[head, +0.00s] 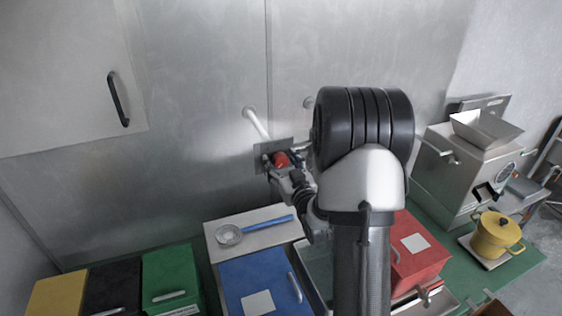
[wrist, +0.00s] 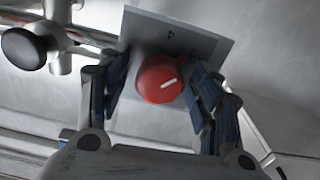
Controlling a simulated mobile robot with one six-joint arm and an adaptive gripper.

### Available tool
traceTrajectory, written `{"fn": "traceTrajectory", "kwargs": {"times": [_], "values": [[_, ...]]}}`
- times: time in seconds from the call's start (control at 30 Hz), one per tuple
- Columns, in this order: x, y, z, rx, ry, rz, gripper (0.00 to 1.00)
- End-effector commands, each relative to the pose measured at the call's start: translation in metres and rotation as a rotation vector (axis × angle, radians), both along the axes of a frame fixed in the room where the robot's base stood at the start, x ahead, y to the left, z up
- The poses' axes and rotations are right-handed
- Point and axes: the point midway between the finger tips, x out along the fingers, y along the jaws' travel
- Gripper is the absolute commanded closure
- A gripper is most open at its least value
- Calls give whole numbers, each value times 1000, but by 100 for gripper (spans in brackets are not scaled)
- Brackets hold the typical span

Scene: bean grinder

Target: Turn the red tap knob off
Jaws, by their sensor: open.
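The red tap knob (wrist: 158,80) sits on a grey plate (wrist: 190,40) with dark marks, one of which looks like a 4. My gripper (wrist: 160,88) is open, with one blue-padded finger on each side of the knob. The right finger looks very close to it; I cannot tell whether it touches. In the head view the knob (head: 281,159) shows beside my gripper (head: 283,166), in front of the plate (head: 262,158) at the metal wall. My arm hides the area to the right.
A pipe with a dark round end (wrist: 24,48) is left of my gripper in the wrist view. Below are a blue bin (head: 240,278), a red bin (head: 410,250) and a strainer (head: 230,235). A grinder (head: 465,175) and yellow pot (head: 495,236) stand right.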

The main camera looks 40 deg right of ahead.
Motion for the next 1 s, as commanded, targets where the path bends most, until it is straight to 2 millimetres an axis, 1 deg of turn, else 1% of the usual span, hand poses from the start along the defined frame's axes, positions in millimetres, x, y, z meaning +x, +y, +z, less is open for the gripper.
{"fn": "traceTrajectory", "kwargs": {"times": [0.1,0.33,1.0], "values": [[4,-1,0,0,1,1,41],[4,-1,0,0,0,0,42],[4,-1,0,0,0,0,86]]}}
